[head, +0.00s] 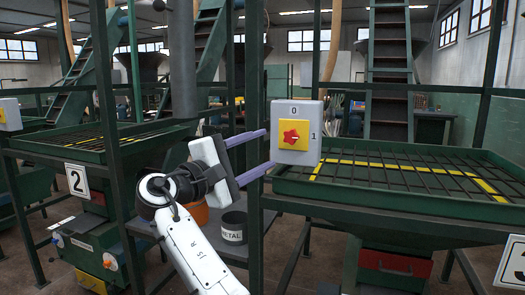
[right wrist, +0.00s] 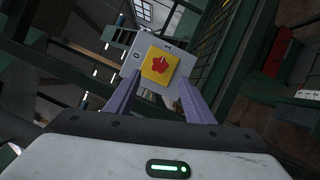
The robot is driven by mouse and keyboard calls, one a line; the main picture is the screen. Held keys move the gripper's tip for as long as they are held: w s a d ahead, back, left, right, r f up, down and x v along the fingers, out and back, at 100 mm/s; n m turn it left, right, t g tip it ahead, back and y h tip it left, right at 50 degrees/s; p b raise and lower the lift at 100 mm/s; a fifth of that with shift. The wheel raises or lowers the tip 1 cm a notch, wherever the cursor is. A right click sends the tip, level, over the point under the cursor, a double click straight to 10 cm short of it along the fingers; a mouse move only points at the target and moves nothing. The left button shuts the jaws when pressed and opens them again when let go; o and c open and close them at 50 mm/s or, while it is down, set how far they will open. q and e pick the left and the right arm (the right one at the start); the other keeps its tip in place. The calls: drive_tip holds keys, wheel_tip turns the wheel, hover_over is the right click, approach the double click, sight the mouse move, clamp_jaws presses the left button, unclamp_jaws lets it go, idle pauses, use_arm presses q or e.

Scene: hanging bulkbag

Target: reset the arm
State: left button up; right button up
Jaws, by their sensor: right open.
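My right gripper (head: 268,153) is in the middle of the head view, with its two purple fingers apart and pointing right. The fingers end close to the left side of a grey switch box (head: 310,109) that has a yellow plate and a red rotary knob (head: 291,134). The box is marked 0 at the top and 1 at the right. In the right wrist view the knob (right wrist: 160,64) shows between and beyond the open fingers (right wrist: 155,100). Nothing is held. I cannot tell whether a fingertip touches the box. My left gripper is not in view.
Green posts (head: 254,110) stand beside the switch box. A grated green hopper (head: 410,178) is at right, another (head: 95,142) at left by a sign marked 2 (head: 76,180).

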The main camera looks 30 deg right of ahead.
drive_tip(key=shift+f, duration=0.1)
wheel_tip(320, 180, down, 22)
drive_tip(key=w+n+t+y+p, duration=0.2)
drive_tip(key=w+n+t+y, duration=0.15)
drive_tip(key=y, duration=0.25)
drive_tip(key=s+a+f+y, duration=0.2)
drive_tip(key=s+f+y, duration=0.15)
drive_tip(key=f, duration=0.55)
drive_tip(key=s+a+f+y, duration=0.2)
drive_tip(key=s+f, duration=0.2)
drive_tip(key=f, duration=0.5)
drive_tip(key=s+a+f+m+y+p, duration=0.2)
drive_tip(key=s+a+f+y, duration=0.15)
drive_tip(key=s+f, duration=0.45)
drive_tip(key=s+a+f+m+y, duration=0.1)
drive_tip(key=s+a+m+y, duration=0.2)
drive_tip(key=s, duration=0.7)
drive_tip(key=s+a+f+m+g+y+p, duration=0.1)
drive_tip(key=s+a+f+m+y, duration=0.1)
drive_tip(key=s, duration=0.8)
drive_tip(key=shift+s+a+f+m+y, duration=0.15)
drive_tip(key=shift+a+f+m+y, duration=0.2)
drive_tip(key=shift+a+m, duration=0.4)
drive_tip(key=shift+r, duration=0.15)
